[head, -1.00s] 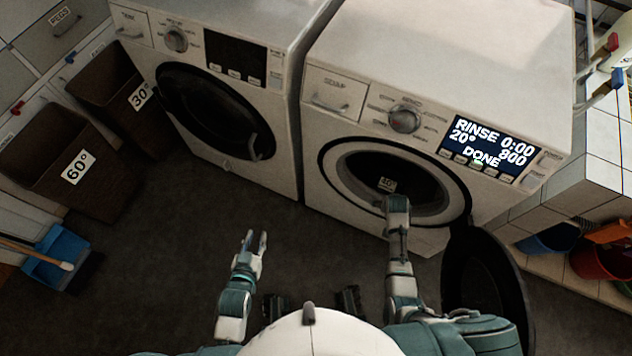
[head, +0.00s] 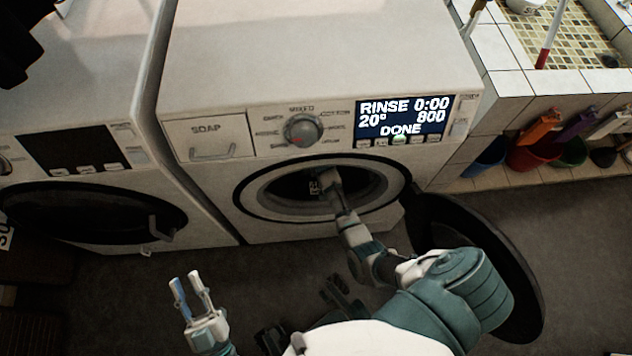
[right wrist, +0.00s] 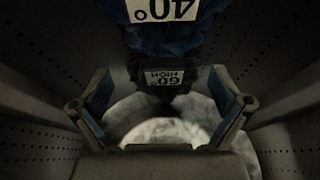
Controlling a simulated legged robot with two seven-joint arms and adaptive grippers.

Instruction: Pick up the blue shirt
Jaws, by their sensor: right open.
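In the right wrist view, dark blue cloth (right wrist: 170,38) with a white 40° label is at the top, upside down in the picture. It matches the blue shirt, though only part shows. Behind it is a darker garment (right wrist: 158,92) with a 60° HIGH label. My right gripper (right wrist: 160,76) is open inside the drum, its fingers either side of the darker garment's area; I see nothing clamped between them. In the head view my right arm reaches through the open washer door (head: 330,182). My left gripper (head: 187,280) is open and empty in front of the machines.
The right washer (head: 330,60) displays RINSE 0:00, DONE. Its open round door (head: 520,290) stands right of my right arm. A second washer (head: 75,110) is at left. A tiled sink (head: 560,40) with coloured tubs below is at right. Perforated drum walls (right wrist: 40,120) closely surround my right gripper.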

